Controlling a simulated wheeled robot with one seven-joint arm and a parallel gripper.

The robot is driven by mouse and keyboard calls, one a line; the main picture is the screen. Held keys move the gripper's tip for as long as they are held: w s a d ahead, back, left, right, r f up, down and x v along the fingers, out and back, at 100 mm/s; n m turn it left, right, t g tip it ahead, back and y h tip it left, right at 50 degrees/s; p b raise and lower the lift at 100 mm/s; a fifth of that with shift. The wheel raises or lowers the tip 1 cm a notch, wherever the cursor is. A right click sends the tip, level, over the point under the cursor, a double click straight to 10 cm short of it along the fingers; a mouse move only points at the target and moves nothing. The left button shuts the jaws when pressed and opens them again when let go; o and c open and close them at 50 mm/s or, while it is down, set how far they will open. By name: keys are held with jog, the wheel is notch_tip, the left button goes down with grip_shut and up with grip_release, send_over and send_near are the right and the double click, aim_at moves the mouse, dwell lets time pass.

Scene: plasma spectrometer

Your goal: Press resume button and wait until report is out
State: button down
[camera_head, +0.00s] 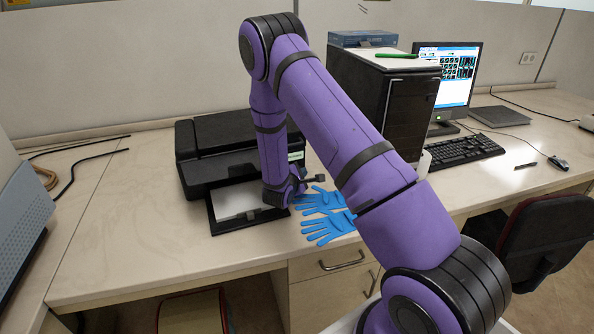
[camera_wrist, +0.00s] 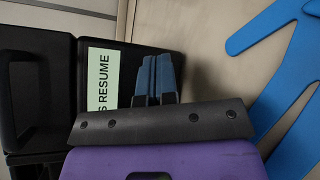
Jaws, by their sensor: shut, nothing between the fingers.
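A black printer (camera_head: 215,140) stands on the desk, with a pale sheet (camera_head: 235,201) in its front tray. A small pale label (camera_head: 296,157) shows at its right end, partly behind my arm. In the wrist view the label (camera_wrist: 101,82) reads "RESUME", with the word before it partly hidden. My gripper (camera_wrist: 154,62) is shut and empty, its blue fingertips beside the label, over the dark printer. I cannot tell if they touch it. The button itself is not clearly visible. In the head view my wrist is low at the printer's front right corner.
Blue gloves (camera_head: 330,212) lie on the desk just right of the printer; part of one shows in the wrist view (camera_wrist: 280,60). A black computer tower (camera_head: 375,100), a lit monitor (camera_head: 455,70) and a keyboard (camera_head: 462,150) stand further right. The desk front left of the printer is clear.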

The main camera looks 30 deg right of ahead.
jog(key=shift+s+a+f, duration=0.1)
jog(key=shift+s, duration=0.1)
jog(key=shift+s+a, duration=0.2)
jog(key=shift+s, duration=0.6)
jog(key=shift+s+a, duration=0.15)
jog(key=shift+s, duration=0.7)
jog(key=shift+s+a, duration=0.2)
jog(key=shift+s, duration=0.6)
jog(key=shift+d+r, duration=0.15)
jog(key=shift+r, duration=0.35)
jog(key=s+r+m+g, duration=0.4)
jog(key=s+r+m, duration=0.15)
jog(key=r, duration=0.65)
jog(key=s+r+m+g, duration=0.45)
jog(key=s+r, duration=0.25)
jog(key=r, duration=0.4)
jog(key=s+a+r+m+t+y, duration=0.1)
jog(key=s+a+r+t+y, duration=0.1)
jog(key=s+a+r+y, duration=0.4)
jog(key=s+a+r+m+t+y, duration=0.2)
jog(key=s+a+r+y, duration=0.4)
jog(key=s, duration=0.8)
jog(key=a+r+t, duration=0.1)
jog(key=a+r, duration=0.1)
jog(key=a, duration=0.1)
jog(key=shift+s+a+r+y, duration=0.15)
jog(key=shift+s+r+y, duration=0.05)
jog(key=shift+r+y, duration=0.1)
